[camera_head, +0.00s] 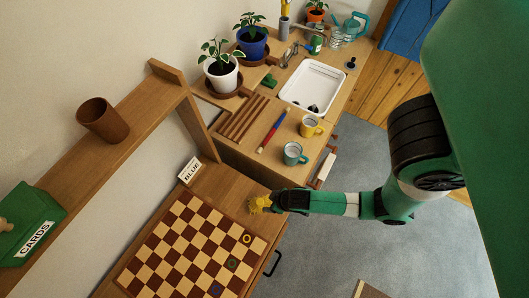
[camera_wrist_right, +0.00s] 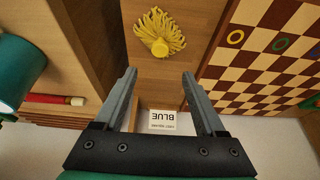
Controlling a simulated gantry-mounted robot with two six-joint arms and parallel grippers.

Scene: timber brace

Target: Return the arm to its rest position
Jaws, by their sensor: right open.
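My right arm reaches in from the right in the head view, with its gripper (camera_head: 276,201) over the wooden top beside the chessboard. In the right wrist view the gripper's two fingers (camera_wrist_right: 159,78) are apart, with nothing held between them. A yellow tufted thing (camera_wrist_right: 160,32) lies beyond the fingertips on the wood. It also shows in the head view (camera_head: 258,204), right at the gripper's end; contact cannot be told there. My left gripper is not in view.
The chessboard (camera_head: 182,246) with coloured rings lies left of the gripper. A white BLUE card (camera_head: 189,170) stands behind it. Teal (camera_head: 294,153) and yellow (camera_head: 310,126) mugs stand on the neighbouring worktop. A shelf (camera_head: 128,136) is at left. Grey floor (camera_head: 345,240) lies open below the arm.

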